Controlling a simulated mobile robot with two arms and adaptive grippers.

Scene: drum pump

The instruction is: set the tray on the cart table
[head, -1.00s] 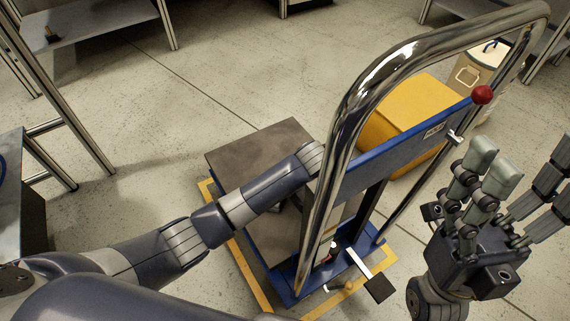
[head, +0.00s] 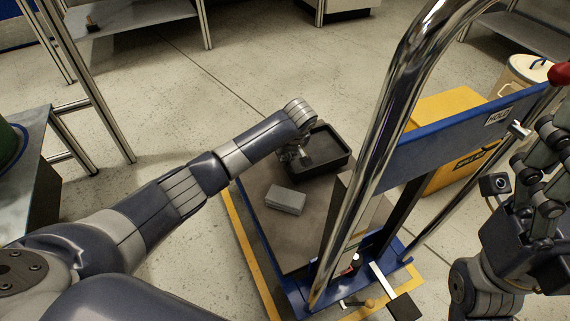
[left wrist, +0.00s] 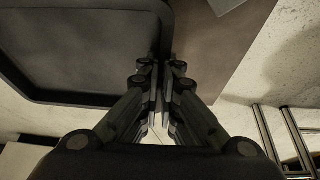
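The black rectangular tray (head: 336,148) is at the far end of the grey-brown cart table (head: 262,178). Whether it rests on the surface or is just above it, I cannot tell. My left gripper (head: 303,161) is at the tray's near-left side. In the left wrist view the fingers (left wrist: 160,92) are close together at the edge of the tray (left wrist: 85,45), apparently shut on its wall; the exact contact is dark.
A grey box (head: 286,199) lies on the cart table near the tray. The cart's chrome handle (head: 385,110) and blue crossbar (head: 455,130) stand to the right. A yellow bin (head: 440,110) is behind them. A metal bench (head: 30,165) is at left.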

